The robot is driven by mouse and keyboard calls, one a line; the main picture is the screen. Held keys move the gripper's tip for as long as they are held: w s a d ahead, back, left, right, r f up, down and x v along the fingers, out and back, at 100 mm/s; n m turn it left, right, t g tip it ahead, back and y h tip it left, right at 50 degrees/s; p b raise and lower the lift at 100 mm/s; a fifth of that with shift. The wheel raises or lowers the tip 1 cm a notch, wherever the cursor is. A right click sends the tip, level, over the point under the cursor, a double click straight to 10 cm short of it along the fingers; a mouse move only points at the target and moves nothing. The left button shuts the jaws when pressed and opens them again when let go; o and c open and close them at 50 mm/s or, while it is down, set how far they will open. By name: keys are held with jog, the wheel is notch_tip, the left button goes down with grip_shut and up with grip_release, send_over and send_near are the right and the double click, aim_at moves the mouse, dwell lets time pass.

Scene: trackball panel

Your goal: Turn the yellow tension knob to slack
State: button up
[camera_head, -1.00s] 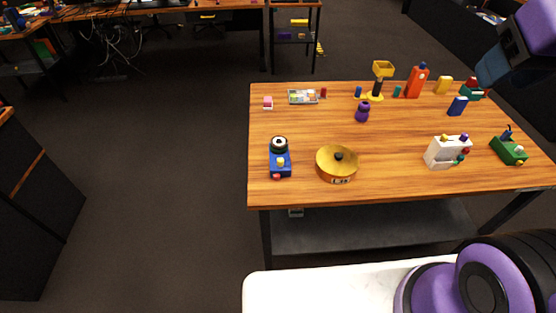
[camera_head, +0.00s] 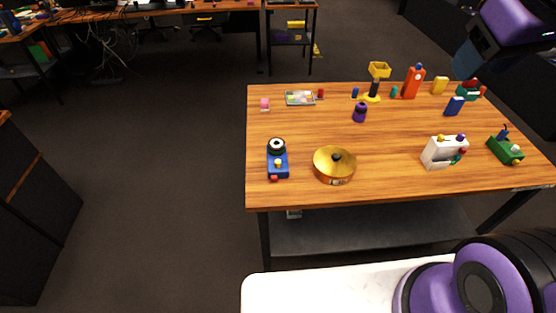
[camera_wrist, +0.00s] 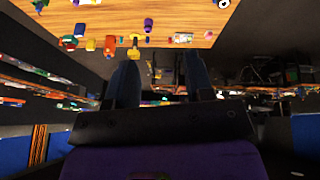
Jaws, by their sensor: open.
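A blue panel (camera_head: 278,164) with a black-and-white ball (camera_head: 277,146) on top stands at the table's front left. A small yellow knob (camera_head: 278,163) and a red piece show on its front; the knob's setting is too small to read. In the wrist view the ball (camera_wrist: 223,3) is partly cut off at the top edge. My gripper (camera_wrist: 163,78) is open and empty, its two dark fingers well apart. It is high at the right, away from the panel, and touches nothing I can see.
A gold round dish (camera_head: 334,162) stands just right of the blue panel. A white panel (camera_head: 443,152) with coloured knobs and a green device (camera_head: 505,150) are further right. Bottles and small items line the back. The table (camera_head: 222,197) front left edge borders open floor.

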jog(key=w+a+f+n+g+h, duration=0.1)
jog(key=w+a+f+n, duration=0.15)
jog(key=w, duration=0.35)
jog(key=w+a+f+n, duration=0.1)
jog(key=w+n, duration=0.3)
jog(key=w, duration=0.1)
jog(key=n+g+y, duration=0.2)
jog(key=n+g, duration=0.2)
jog(key=n, duration=1.5)
send_over(278, 161)
notch_tip(278, 161, down, 33)
notch_tip(278, 161, down, 10)
jog(key=shift+c, duration=0.2)
grip_shut()
